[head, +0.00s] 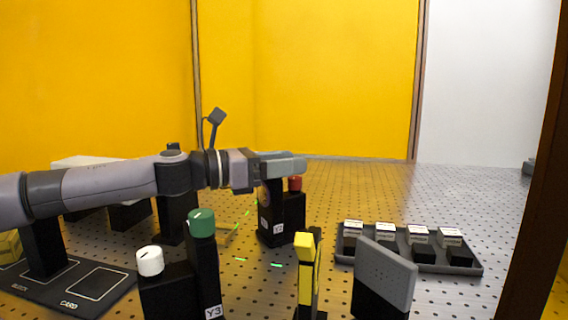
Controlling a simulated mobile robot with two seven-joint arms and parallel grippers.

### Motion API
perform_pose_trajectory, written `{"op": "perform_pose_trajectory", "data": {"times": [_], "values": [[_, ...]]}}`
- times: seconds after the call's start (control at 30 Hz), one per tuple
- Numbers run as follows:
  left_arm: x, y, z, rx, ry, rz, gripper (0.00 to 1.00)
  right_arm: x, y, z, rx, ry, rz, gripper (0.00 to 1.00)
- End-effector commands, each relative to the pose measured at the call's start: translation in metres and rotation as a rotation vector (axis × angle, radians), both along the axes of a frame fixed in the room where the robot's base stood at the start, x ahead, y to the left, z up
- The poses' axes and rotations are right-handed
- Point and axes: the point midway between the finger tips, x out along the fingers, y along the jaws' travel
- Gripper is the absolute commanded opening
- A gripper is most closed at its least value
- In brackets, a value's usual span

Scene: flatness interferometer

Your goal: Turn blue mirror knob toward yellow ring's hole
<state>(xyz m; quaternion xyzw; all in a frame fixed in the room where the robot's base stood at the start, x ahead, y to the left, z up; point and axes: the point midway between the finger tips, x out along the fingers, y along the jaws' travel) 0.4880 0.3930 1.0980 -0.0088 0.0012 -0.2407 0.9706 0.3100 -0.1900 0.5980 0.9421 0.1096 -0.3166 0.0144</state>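My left gripper (297,165) reaches in from the left, seen side-on, its fingers over a black mirror block (284,220) with a white label. A red knob (295,184) shows just below the fingertips. No blue knob shows; the gripper covers part of the block's top, and I cannot tell what is between the fingers. A yellow piece on a black stand (305,270), possibly the yellow ring, stands nearer, seen nearly edge-on; its hole cannot be made out. My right gripper is not in view.
A black block labelled Y3 carries a green knob (201,223) and a white knob (150,261) at the front. A grey panel (386,272) stands front right. A tray (470,268) holds several white-topped pieces. A dark mat (70,290) lies front left. Short green streaks (240,259) mark the perforated table.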

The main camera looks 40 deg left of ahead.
Motion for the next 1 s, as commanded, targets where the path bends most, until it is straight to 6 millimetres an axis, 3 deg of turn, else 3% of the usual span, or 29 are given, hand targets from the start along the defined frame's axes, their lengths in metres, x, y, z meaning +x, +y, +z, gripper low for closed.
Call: {"op": "perform_pose_trajectory", "data": {"times": [0.47,1.0], "values": [[-0.006,0.003,-0.003,0.005,-0.001,0.000,0.55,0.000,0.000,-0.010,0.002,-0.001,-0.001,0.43],[-0.054,0.029,-0.002,0.003,-0.001,0.001,0.55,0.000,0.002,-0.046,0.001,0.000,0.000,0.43]]}}
